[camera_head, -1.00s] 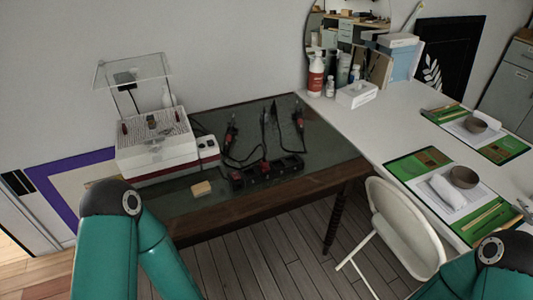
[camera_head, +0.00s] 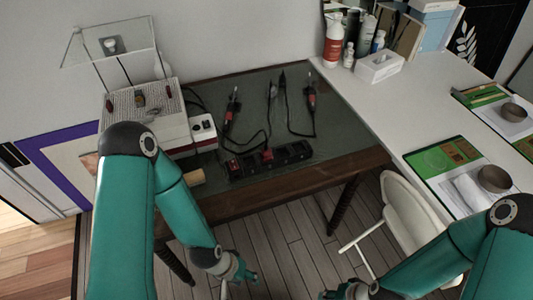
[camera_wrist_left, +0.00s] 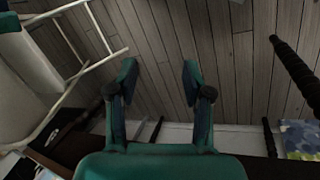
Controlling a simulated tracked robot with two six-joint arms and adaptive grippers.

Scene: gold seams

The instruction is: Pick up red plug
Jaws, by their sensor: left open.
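A black power strip (camera_head: 292,152) lies near the front edge of the dark desk. A red plug (camera_head: 267,155) sits in its middle part, and another red plug (camera_head: 233,165) is at its left end. My left gripper (camera_head: 246,275) is in front of the desk, low over the floor and apart from both plugs. In the left wrist view it (camera_wrist_left: 158,76) is open, with nothing between its fingers and only floorboards beyond. My right gripper (camera_head: 336,292) is at the bottom edge, partly cut off. The plugs do not show in the wrist view.
The dark desk (camera_head: 352,134) also holds a white box-like device (camera_head: 203,133), red-handled tools (camera_head: 312,96) with black cables, and a small tan block (camera_head: 196,178). A white chair (camera_head: 407,207) stands right of the desk, beside a white table (camera_head: 428,98).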

